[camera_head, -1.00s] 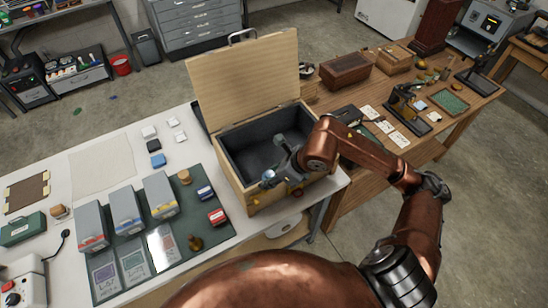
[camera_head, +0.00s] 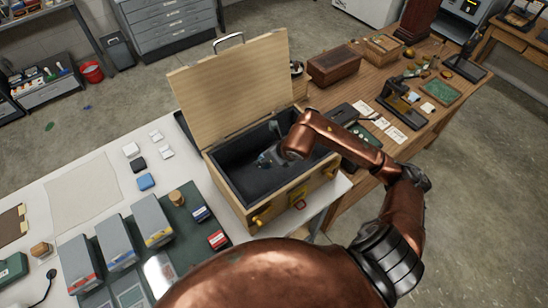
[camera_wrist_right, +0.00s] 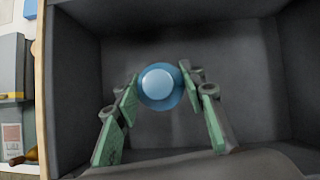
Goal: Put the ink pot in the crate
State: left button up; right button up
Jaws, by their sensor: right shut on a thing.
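The crate (camera_head: 281,205) is a wooden box with a dark lining and its lid (camera_head: 235,88) raised, at the middle of the head view. My right gripper (camera_head: 272,157) reaches down into its opening. In the right wrist view the right gripper (camera_wrist_right: 160,84) has its green-padded fingers on either side of the ink pot (camera_wrist_right: 158,87), a round blue thing with a pale blue top. The gripper is shut on it, above the crate's dark floor (camera_wrist_right: 195,122). In the head view the pot is mostly hidden by the gripper. My left gripper is not in view.
The white table (camera_head: 85,190) left of the crate holds grey boxes (camera_head: 115,243), a green mat and small blocks (camera_head: 146,181). A wooden table (camera_head: 440,110) on the right carries boxes, cards and a brass instrument (camera_head: 397,95). The raised lid stands behind the opening.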

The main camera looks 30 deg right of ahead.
jog(key=w+d+f, duration=0.1)
jog(key=d+f, duration=0.1)
jog(key=w+d+f+p, duration=0.1)
jog(key=w+d+f, duration=0.2)
jog(key=d+f, duration=0.1)
jog(key=f, duration=0.1)
jog(key=shift+w+d, duration=0.25)
jog(key=shift+w+d+f, duration=0.1)
jog(key=shift+d+f, duration=0.05)
jog(key=shift+f, duration=0.1)
notch_tip(320, 180, down, 2)
jog(key=shift+f+p, duration=0.15)
jog(key=shift+p, duration=0.65)
jog(key=shift+f, duration=0.25)
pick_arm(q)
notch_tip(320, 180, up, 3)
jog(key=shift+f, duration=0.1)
pick_arm(e)
jog(key=shift+f, duration=0.15)
jog(key=o, duration=0.9)
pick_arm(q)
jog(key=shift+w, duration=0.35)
pick_arm(e)
jog(key=o, duration=0.3)
jog(key=shift+o, duration=0.2)
